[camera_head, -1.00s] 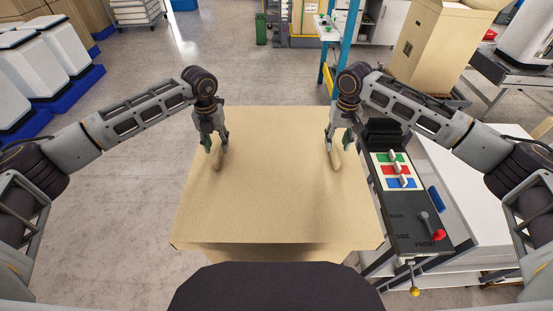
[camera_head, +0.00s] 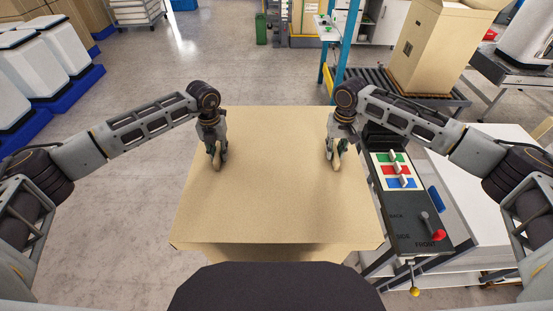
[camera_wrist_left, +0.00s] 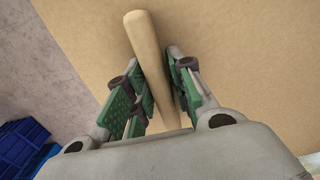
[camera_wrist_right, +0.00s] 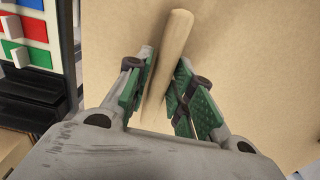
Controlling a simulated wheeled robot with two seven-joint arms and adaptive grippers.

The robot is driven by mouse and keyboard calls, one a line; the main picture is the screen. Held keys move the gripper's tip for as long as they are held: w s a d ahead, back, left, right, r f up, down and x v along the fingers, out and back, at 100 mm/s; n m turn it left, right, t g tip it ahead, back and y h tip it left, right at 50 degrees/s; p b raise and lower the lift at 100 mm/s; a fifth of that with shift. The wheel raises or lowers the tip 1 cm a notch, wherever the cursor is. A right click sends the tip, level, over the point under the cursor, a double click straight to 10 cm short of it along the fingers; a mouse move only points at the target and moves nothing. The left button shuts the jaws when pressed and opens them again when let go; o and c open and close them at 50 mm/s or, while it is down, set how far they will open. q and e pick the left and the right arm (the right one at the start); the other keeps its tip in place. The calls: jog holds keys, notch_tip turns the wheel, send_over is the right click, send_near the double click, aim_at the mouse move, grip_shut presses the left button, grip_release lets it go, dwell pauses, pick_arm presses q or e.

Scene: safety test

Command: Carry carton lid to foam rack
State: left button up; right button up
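The carton lid (camera_head: 275,190) is a wide tan board with two upright rounded handles, lying level on a carton in front of me. My left gripper (camera_head: 216,157) has its fingers closed in on both sides of the left handle, which shows between its green pads in the left wrist view (camera_wrist_left: 152,65). My right gripper (camera_head: 336,157) is closed in the same way around the right handle, seen in the right wrist view (camera_wrist_right: 170,55). Any small gap between pads and handles is hard to judge. I cannot make out a foam rack.
A dark control panel (camera_head: 413,205) with coloured switches and a red-knobbed lever stands close on the right, beside a white table (camera_head: 480,200). A tall carton (camera_head: 440,50) stands on a roller conveyor behind. White bins (camera_head: 30,65) on blue bases are at left. Floor between is clear.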

pick_arm(q)
grip_shut()
pick_arm(e)
grip_shut()
